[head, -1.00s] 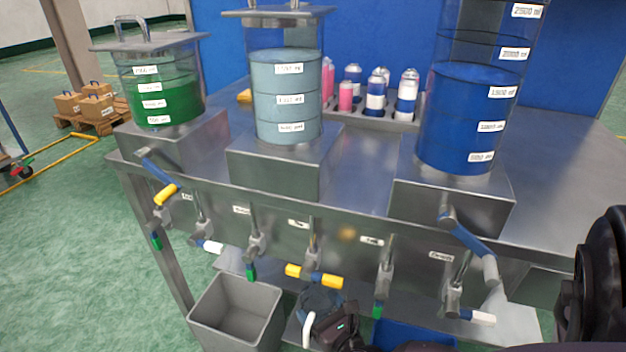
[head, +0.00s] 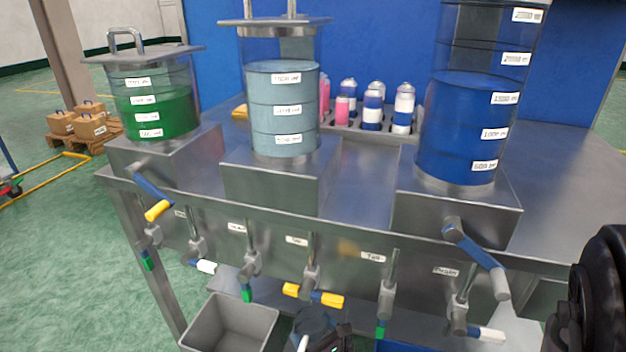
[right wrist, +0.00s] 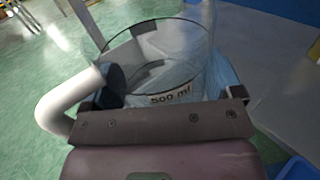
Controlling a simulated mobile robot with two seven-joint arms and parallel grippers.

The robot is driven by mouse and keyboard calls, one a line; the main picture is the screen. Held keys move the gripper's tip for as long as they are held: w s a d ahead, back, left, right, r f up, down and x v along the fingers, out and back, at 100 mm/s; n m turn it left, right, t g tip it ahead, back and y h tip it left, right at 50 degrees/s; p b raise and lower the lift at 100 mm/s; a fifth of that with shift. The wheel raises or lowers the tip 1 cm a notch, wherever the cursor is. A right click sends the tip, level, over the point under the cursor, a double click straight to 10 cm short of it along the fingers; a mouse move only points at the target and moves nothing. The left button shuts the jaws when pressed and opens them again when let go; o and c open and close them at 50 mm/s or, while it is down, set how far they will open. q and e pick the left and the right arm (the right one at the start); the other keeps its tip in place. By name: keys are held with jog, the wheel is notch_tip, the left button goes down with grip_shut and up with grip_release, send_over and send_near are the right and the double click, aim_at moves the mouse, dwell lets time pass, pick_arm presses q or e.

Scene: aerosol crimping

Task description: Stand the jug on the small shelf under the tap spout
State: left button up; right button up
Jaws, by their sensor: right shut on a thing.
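The jug (right wrist: 185,70) is a clear vessel with a white handle and a "500 ml" label, seen in the right wrist view. In the head view only its top (head: 312,319) shows at the bottom edge, below the yellow-handled tap (head: 312,285). My right gripper (right wrist: 165,112) is shut on the jug, with the handle out to the left side. In the head view the right gripper (head: 335,340) is mostly cut off by the bottom edge. Part of a metal shelf (head: 228,280) shows below the taps; I cannot tell which spout it serves. My left gripper is out of view.
A grey bin (head: 230,325) stands left of the jug. Several lever taps line the bench front, with a blue lever (head: 475,250) jutting out at right. Green, light blue (head: 285,115) and dark blue tanks stand above. A blue crate (right wrist: 298,168) is at lower right in the wrist view.

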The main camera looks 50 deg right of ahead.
jog(key=o, duration=1)
jog(key=shift+c, duration=0.2)
jog(key=shift+r, duration=0.1)
jog(key=shift+s, duration=0.35)
pick_arm(q)
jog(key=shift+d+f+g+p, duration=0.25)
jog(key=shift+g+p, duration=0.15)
jog(key=shift+p, duration=0.55)
pick_arm(e)
jog(key=v, duration=1.1)
jog(key=shift+s, duration=0.15)
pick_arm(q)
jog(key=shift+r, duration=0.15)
